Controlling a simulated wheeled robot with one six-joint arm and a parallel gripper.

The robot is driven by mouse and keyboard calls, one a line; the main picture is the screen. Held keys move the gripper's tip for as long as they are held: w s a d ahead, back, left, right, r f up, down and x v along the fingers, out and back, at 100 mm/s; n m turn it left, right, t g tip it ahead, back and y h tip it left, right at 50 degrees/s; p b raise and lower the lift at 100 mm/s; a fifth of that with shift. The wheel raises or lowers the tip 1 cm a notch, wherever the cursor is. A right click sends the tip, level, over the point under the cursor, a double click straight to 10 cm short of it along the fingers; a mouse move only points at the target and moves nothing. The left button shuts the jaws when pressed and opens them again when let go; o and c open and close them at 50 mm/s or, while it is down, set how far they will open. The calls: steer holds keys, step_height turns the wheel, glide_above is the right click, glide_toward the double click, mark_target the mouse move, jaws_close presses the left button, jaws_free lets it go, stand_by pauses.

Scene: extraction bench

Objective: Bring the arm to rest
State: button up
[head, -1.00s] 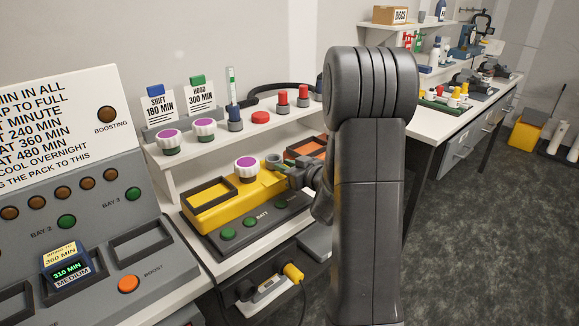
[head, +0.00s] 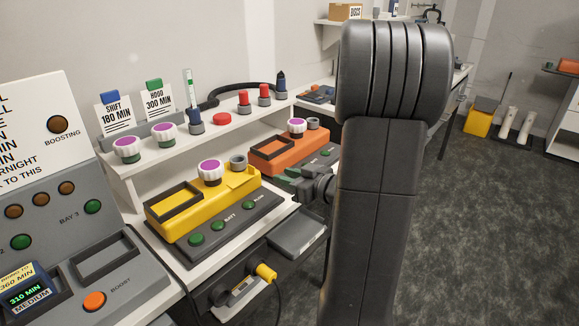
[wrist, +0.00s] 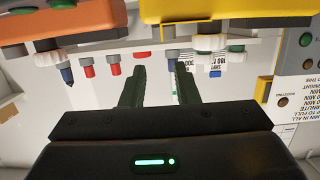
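My gripper (head: 290,182) shows in the head view just right of the yellow unit (head: 226,205), partly hidden behind my own upper arm. In the wrist view, my gripper (wrist: 160,88) has its two dark green fingers apart, with nothing held between them. The wrist view is upside down relative to the head view. My arm stands bent in the right half of the head view, its elbow high and the forearm reaching left to the bench.
An orange unit (head: 272,156) stands behind the gripper. A shelf (head: 120,168) holds white-and-purple knobs, red and blue pieces and label cards. A grey charging panel (head: 62,235) is at left. A yellow bin (head: 479,122) stands on the floor at right, with open floor before it.

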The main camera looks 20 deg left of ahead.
mark_target(244, 165)
stand_by(0.4)
steer(key=x, duration=1.4)
steer(key=shift+s+a+f, duration=0.1)
steer(key=shift+s+a, duration=0.05)
steer(key=shift+s, duration=0.1)
steer(key=w+v, duration=0.1)
steer(key=v, duration=1.3)
steer(key=x, duration=0.8)
steer(key=s+x, duration=0.1)
steer(key=x, duration=0.4)
steer(key=shift+a+f, duration=0.1)
steer(key=shift+a, duration=0.15)
steer(key=p+v, duration=0.1)
steer(key=v, duration=0.2)
steer(key=shift+w+d, duration=0.15)
steer(key=r+p, duration=0.1)
steer(key=r, duration=0.1)
steer(key=r+p, duration=0.1)
steer(key=p, duration=0.1)
steer(key=r+p, duration=0.2)
steer(key=shift+s+d+r, duration=0.25)
steer(key=shift+d+r, duration=0.05)
steer(key=shift+r, duration=0.1)
